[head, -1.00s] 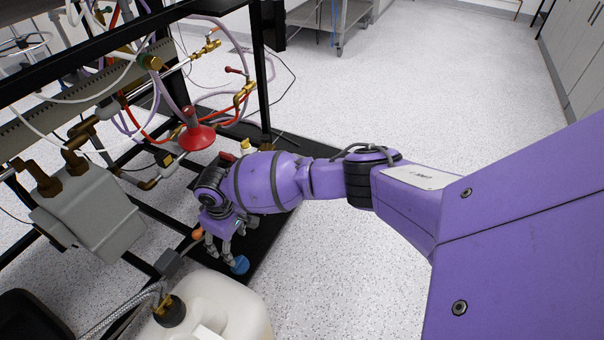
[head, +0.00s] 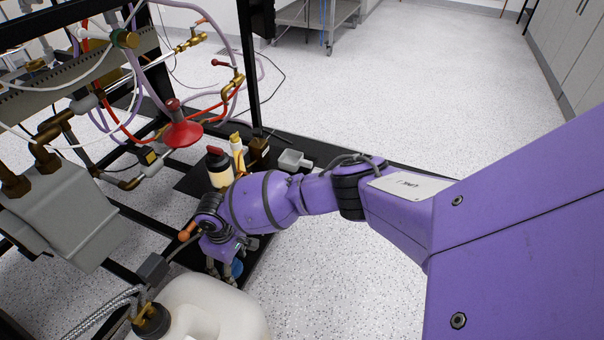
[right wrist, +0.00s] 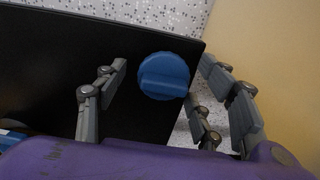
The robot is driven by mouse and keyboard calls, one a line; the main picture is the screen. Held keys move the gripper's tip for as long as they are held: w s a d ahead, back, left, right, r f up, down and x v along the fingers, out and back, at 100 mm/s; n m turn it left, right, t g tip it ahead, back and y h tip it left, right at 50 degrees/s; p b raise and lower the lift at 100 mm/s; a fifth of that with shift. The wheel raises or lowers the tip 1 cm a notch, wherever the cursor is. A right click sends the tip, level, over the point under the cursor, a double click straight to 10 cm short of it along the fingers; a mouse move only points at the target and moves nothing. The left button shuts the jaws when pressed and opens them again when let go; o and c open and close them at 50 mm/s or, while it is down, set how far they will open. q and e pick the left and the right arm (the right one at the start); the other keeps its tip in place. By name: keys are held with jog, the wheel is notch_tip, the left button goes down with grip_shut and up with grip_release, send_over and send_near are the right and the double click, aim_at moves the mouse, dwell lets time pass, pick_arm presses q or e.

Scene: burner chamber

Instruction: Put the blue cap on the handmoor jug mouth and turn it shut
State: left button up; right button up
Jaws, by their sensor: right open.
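The blue cap (head: 237,268) is by the dark base plate, beside the jug, partly covered by my right gripper. In the right wrist view the round cap (right wrist: 163,76), with a raised grip bar across its top, shows between the spread fingers with gaps on both sides. My right gripper (head: 226,270) is open and reaches down around the cap; it also shows in the right wrist view (right wrist: 165,100). The off-white jug (head: 240,305) stands at the bottom; a black fitting (head: 150,320) with a brass part and hose is at its top left. My left gripper is not in view.
A black frame with hoses and a grey box (head: 60,215) stands at left. A red funnel-shaped part (head: 183,133), a dark-topped bottle (head: 218,168) and a yellow-topped bottle (head: 238,150) are behind my gripper. The speckled floor (head: 420,110) is clear at right.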

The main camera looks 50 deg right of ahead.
jog(key=shift+w+r, duration=0.2)
jog(key=c, duration=1)
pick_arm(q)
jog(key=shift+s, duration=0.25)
pick_arm(e)
jog(key=shift+c, duration=0.2)
